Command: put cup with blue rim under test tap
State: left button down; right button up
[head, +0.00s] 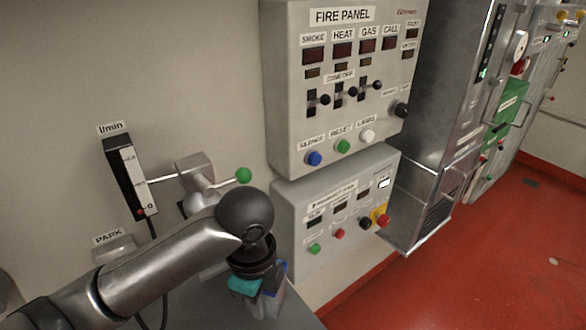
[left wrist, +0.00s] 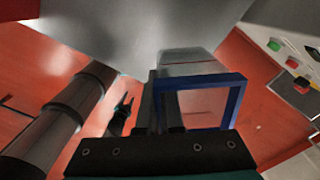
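The cup with the blue rim shows in the left wrist view as a square blue rim (left wrist: 240,98) with clear walls. In the head view only a small piece of its blue rim (head: 283,267) shows beside my wrist. My left gripper (head: 260,294) points down over the grey counter; in the left wrist view its fingers (left wrist: 157,105) appear closed on the rim's left side. The test tap (head: 196,172), metal with a green ball lever, is on the wall, up and left of the gripper. My wrist hides the area below its spout. A dark two-pronged shape (left wrist: 121,116), possibly my right gripper, is small and unclear.
A flow meter (head: 124,178) labelled l/min is left of the tap, and a PARK box (head: 115,247) is below it. The fire panel (head: 345,90) and a lower button box (head: 335,205) are close on the right. Red floor (head: 450,270) is clear at right.

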pick_arm(q)
jog(key=a+f+n+b, duration=0.2)
jog(key=a+n+b, duration=0.2)
jog(key=n+b, duration=0.3)
jog(key=a+f+n+b, duration=0.2)
jog(key=a+n+b, duration=0.3)
jog(key=n, duration=0.9)
jog(key=shift+a+n+b, duration=0.25)
jog(key=shift+n+b, duration=0.15)
jog(key=shift+b, duration=0.55)
jog(key=shift+f, duration=0.15)
